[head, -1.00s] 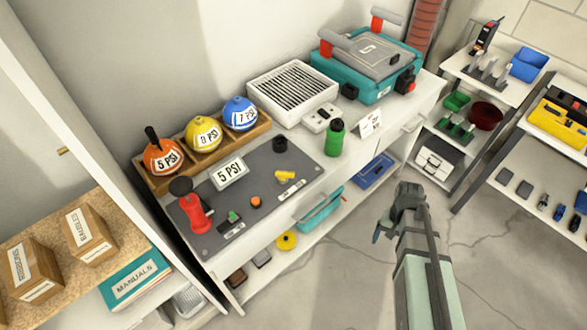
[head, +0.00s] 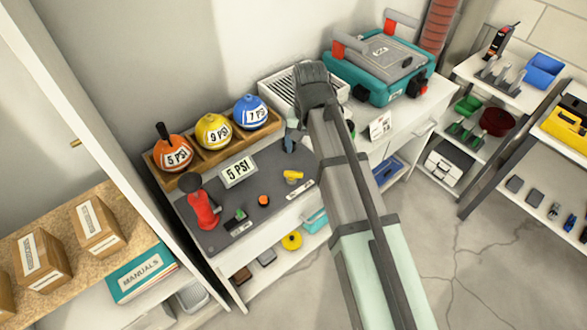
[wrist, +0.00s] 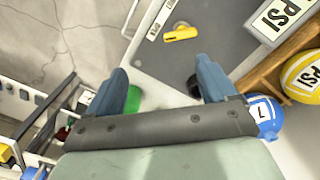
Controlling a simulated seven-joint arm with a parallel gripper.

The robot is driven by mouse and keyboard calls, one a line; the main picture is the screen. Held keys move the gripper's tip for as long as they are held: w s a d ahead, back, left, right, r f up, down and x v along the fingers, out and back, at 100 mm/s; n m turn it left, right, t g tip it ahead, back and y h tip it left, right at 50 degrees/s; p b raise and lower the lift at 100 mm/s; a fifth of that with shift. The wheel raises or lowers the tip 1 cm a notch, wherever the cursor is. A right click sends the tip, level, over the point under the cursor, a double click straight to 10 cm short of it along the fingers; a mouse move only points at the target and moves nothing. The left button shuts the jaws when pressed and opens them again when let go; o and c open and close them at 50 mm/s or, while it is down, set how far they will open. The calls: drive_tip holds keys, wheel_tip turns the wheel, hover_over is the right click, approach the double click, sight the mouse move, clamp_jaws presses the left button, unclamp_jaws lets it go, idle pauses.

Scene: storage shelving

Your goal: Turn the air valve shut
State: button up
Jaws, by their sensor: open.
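A small yellow lever (head: 292,176), apparently the air valve, lies on the dark grey mat of the workbench, near its front edge. It also shows in the wrist view (wrist: 180,33), beyond my fingertips and slightly right of centre, with a white label beside it.
A "5 PSI" sign (head: 239,171), a red pump (head: 201,208) and a small orange knob (head: 264,200) share the mat. Labelled balls fill a wooden rack (head: 262,130) behind. A green bottle (wrist: 133,99) and a black cylinder (wrist: 194,86) are near my fingers. A teal case (head: 375,85) stands right.

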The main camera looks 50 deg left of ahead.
sight(293, 172)
wheel_tip(293, 172, up, 3)
drive_tip(key=s+a, duration=0.2)
drive_tip(key=s, duration=0.1)
wheel_tip(293, 172, down, 13)
drive_tip(key=shift+f, duration=0.15)
idle(0.5)
drive_tip(key=c, duration=1.1)
